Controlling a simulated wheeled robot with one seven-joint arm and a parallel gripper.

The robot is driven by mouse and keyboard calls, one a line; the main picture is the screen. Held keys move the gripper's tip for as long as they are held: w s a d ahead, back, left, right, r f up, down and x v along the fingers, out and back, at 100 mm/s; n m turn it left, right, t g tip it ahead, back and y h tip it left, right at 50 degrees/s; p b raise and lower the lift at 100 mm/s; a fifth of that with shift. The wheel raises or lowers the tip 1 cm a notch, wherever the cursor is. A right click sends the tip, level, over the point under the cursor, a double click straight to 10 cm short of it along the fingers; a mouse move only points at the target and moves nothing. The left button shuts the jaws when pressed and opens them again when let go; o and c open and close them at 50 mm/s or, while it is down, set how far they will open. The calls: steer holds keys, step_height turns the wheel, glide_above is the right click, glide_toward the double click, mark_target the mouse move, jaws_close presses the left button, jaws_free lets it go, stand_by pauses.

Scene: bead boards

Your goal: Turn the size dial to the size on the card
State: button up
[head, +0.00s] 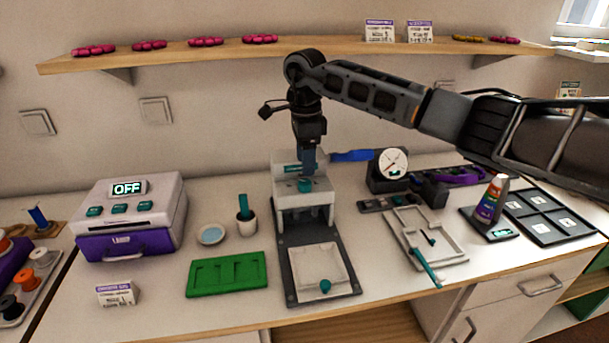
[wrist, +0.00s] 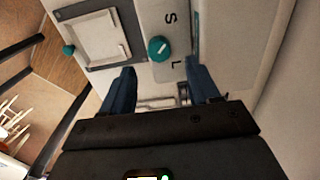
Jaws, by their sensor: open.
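The size dial (wrist: 159,48) is a round teal knob with a short white mark, on a pale face between the letters S and L. The mark points between the letters; I cannot tell its exact setting. In the head view the dial (head: 305,186) is on top of the white press (head: 288,200). My gripper (head: 308,170) points down just above it, open. In the wrist view my gripper's (wrist: 161,68) two blue fingers are apart, with the dial just beyond their tips, between them. A white card with a purple header (head: 117,294) stands at the front left; its print is too small to read.
A blue handle (head: 352,156) sticks out right of the press, near a round gauge (head: 392,162). A green tray (head: 228,274) and a machine reading OFF (head: 130,205) are to the left. A shelf (head: 200,52) runs behind my arm.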

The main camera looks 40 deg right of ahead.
mark_target(305, 182)
step_height(305, 182, down, 6)
steer(key=shift+r+p, duration=0.15)
steer(key=shift+p, duration=0.25)
steer(key=shift+a, duration=0.1)
steer(key=shift+c, duration=0.2)
steer(key=c, duration=1)
